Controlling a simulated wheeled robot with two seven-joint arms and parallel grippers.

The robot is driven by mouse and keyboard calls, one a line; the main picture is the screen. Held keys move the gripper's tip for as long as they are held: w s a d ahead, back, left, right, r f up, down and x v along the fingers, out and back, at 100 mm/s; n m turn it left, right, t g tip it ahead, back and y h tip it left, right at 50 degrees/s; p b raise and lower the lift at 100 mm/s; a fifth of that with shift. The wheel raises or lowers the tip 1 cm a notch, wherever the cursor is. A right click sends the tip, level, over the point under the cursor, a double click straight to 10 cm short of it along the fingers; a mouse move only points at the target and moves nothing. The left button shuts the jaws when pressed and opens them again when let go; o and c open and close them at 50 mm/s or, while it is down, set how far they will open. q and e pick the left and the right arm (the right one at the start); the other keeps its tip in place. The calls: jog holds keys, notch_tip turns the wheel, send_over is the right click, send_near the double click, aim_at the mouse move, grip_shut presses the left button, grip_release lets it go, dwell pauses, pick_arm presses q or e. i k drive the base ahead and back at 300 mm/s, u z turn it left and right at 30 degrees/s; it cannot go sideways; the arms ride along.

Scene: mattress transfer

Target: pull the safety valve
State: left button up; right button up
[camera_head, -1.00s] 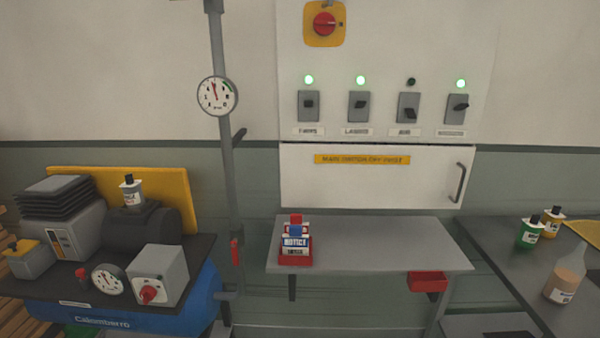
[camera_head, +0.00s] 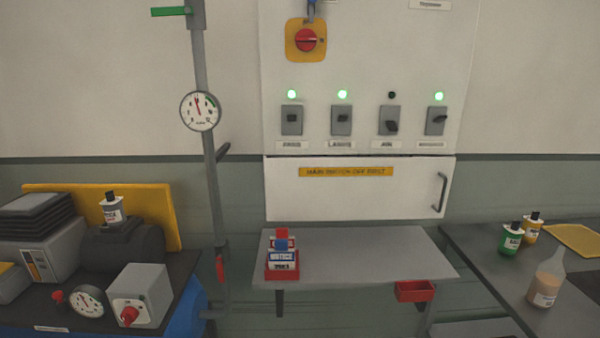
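No part is labelled as the safety valve. Candidates are a small red fitting (camera_head: 58,297) left of the compressor's round gauge (camera_head: 86,301) at lower left, and a red lever (camera_head: 220,268) low on the grey vertical pipe (camera_head: 207,170). A green lever (camera_head: 171,11) sticks out left at the top of this pipe. The compressor's blue tank (camera_head: 190,312) shows only in part. A grey box (camera_head: 147,288) with a red knob (camera_head: 129,315) stands right of the gauge. Neither of my grippers is in view.
A white wall panel has a red rotary switch (camera_head: 306,40), several toggle switches and a closed drawer-like cover (camera_head: 350,200). Below it, a grey shelf (camera_head: 380,262) holds a red stand (camera_head: 283,262). A dark bench (camera_head: 480,250) with bottles (camera_head: 546,278) is at right.

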aim_at(58, 295)
jog(key=u, duration=1.3)
